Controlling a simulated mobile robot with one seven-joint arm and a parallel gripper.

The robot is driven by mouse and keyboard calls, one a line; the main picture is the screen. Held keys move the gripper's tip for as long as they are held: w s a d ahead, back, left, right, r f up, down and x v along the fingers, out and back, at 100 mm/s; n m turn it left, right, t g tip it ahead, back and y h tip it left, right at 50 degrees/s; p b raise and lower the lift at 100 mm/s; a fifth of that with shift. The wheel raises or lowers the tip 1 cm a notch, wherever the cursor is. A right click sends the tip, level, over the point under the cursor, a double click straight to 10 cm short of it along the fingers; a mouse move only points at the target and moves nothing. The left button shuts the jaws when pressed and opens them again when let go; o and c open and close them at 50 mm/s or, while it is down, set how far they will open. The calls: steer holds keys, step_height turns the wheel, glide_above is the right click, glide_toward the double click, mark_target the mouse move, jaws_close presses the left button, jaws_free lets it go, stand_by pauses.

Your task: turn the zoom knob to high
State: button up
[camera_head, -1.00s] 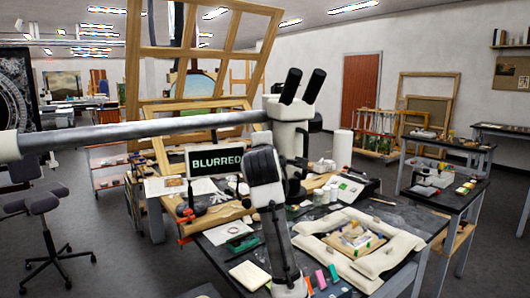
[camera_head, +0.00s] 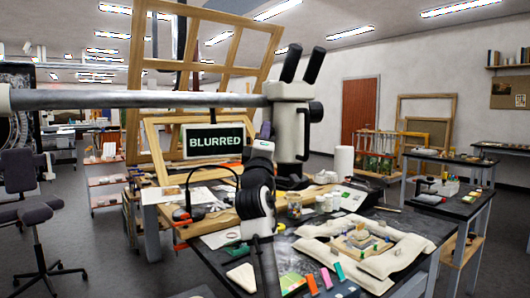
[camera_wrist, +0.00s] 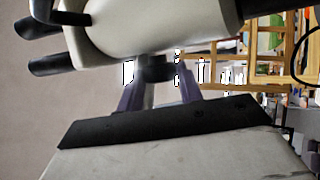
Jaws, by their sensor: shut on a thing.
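The microscope (camera_head: 292,115) is cream white with black eyepieces and stands at the end of a long grey boom. In the wrist view its body (camera_wrist: 150,25) lies across the top, turned on its side. A small dark knob (camera_wrist: 154,68) juts from that body. My gripper (camera_wrist: 154,80) has its two purple-grey fingers on either side of the knob and is shut on it. In the head view my gripper (camera_head: 265,132) is at the microscope's lower left, and my arm hides the knob. Any marks on the knob are not readable.
A small screen (camera_head: 213,141) beside the microscope reads "BLURRED". The dark table (camera_head: 405,222) below holds a gilt fragment (camera_head: 357,240) among pale cushions (camera_head: 400,258), with jars and colored clips nearby. A wooden frame (camera_head: 150,100) rises behind. Open floor lies at left.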

steer(key=shift+w+a+f+m+t+h+b, duration=0.1)
steer(key=shift+f+m+t+h+b, duration=0.05)
steer(key=shift+m+t+h+b, duration=0.35)
steer(key=shift+w+f+m+t+h+b, duration=0.1)
steer(key=shift+m+t+h+b, duration=0.15)
steer(key=shift+m+b, duration=0.35)
steer(key=shift+r+h, duration=0.1)
steer(key=shift+h, duration=0.15)
steer(key=o, duration=1)
steer(key=shift+s, duration=0.1)
steer(key=b+v, duration=0.4)
steer(key=v, duration=0.9)
steer(key=shift+s+f, duration=0.2)
steer(key=shift+f, duration=0.15)
steer(key=shift+c, duration=0.2)
